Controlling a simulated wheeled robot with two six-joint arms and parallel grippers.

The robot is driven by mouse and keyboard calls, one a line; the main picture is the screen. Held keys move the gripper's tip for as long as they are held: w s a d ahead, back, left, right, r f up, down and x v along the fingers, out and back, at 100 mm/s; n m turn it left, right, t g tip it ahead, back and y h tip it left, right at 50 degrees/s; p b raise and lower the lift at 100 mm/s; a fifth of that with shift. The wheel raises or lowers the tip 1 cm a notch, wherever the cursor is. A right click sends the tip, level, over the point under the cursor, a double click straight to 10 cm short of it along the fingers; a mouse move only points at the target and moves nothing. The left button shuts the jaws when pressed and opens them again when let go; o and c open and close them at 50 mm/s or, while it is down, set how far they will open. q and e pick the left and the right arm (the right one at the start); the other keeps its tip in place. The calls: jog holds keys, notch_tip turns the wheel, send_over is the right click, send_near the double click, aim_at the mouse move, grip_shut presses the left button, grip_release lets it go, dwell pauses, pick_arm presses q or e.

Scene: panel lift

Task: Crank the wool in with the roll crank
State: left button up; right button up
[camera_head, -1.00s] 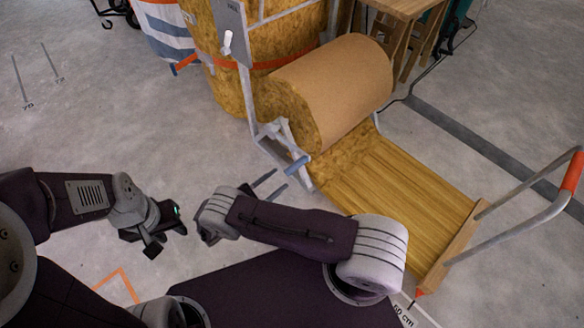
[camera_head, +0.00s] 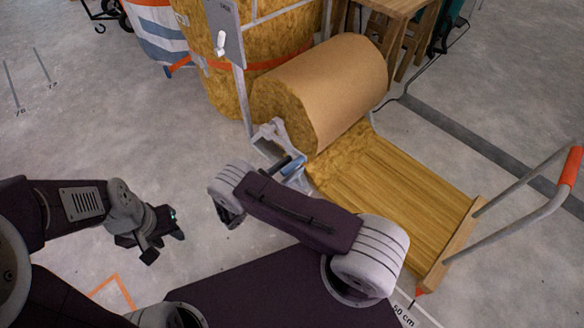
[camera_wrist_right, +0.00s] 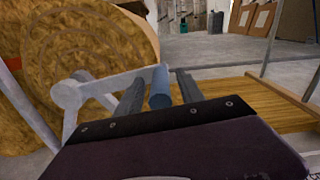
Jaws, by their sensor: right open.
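The wool roll (camera_head: 325,88) lies in a grey metal frame, brown-faced outside and yellow at its end. A flat strip of wool (camera_head: 385,190) runs from it towards the lower right. The roll crank is a grey arm (camera_wrist_right: 105,86) with a blue handle (camera_head: 293,167). In the right wrist view the blue handle (camera_wrist_right: 160,87) stands between the two fingers of my right gripper (camera_wrist_right: 158,90), which is open around it; contact cannot be told. My left gripper (camera_head: 165,238) is over bare floor at the left, away from the crank; its jaw state is unclear.
A wooden end board (camera_head: 452,245) and a metal handle with an orange grip (camera_head: 571,166) stand at the strip's right end. A grey panel (camera_head: 225,35) rises behind the crank. Bare floor lies to the left.

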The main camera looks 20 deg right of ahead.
jog(key=shift+d, duration=0.25)
grip_shut()
dwell(1.3)
